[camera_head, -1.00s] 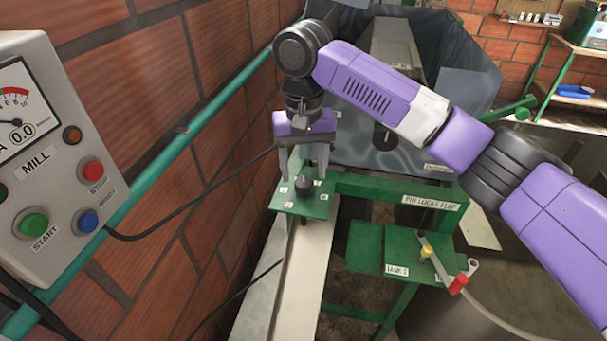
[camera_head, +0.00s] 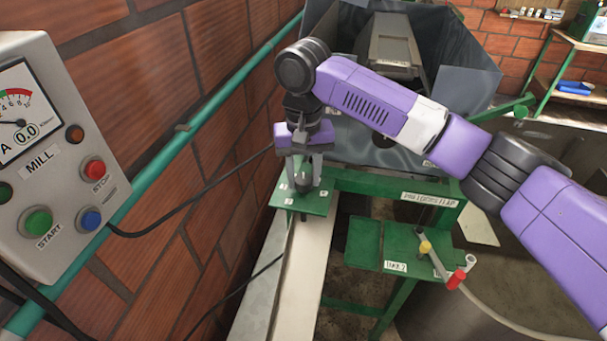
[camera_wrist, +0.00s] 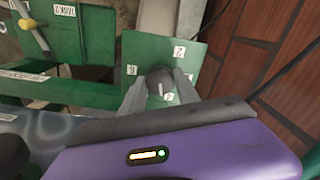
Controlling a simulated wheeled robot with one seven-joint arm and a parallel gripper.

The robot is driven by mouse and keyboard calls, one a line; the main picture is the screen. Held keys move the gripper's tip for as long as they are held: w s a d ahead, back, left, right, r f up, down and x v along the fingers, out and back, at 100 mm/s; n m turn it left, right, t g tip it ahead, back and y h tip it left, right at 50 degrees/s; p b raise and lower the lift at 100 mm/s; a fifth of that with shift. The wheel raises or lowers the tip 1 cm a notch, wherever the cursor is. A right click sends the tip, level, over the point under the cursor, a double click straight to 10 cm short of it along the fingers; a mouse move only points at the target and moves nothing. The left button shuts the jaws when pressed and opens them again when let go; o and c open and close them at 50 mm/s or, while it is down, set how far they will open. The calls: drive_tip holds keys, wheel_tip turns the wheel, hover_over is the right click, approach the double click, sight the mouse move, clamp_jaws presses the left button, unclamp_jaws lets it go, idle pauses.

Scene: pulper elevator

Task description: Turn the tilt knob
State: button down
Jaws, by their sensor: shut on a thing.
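The tilt knob (camera_wrist: 160,82) is a small round dark knob with a pale mark on its top, in the wrist view. It stands on a green square plate (camera_head: 314,205) with small white number labels around it. My gripper (camera_head: 303,183) is over the plate and points down. Its two grey fingers are shut on the knob from opposite sides. A dark grey hopper (camera_head: 457,65) with a sloped pale chute stands behind the plate.
A brick wall (camera_head: 205,110) with a green pipe runs close on the left. A grey mill control box (camera_head: 62,165) hangs there, its black cable passing near the plate. A green stand (camera_head: 405,250) with a red-and-yellow lever (camera_head: 440,262) is to the right.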

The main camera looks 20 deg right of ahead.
drive_tip(key=n, duration=1.3)
drive_tip(key=shift+r+n, duration=0.1)
drive_tip(key=shift+n, duration=0.3)
drive_tip(key=n, duration=1.3)
drive_tip(key=shift+n, duration=0.3)
drive_tip(key=c, duration=0.9)
unclamp_jaws()
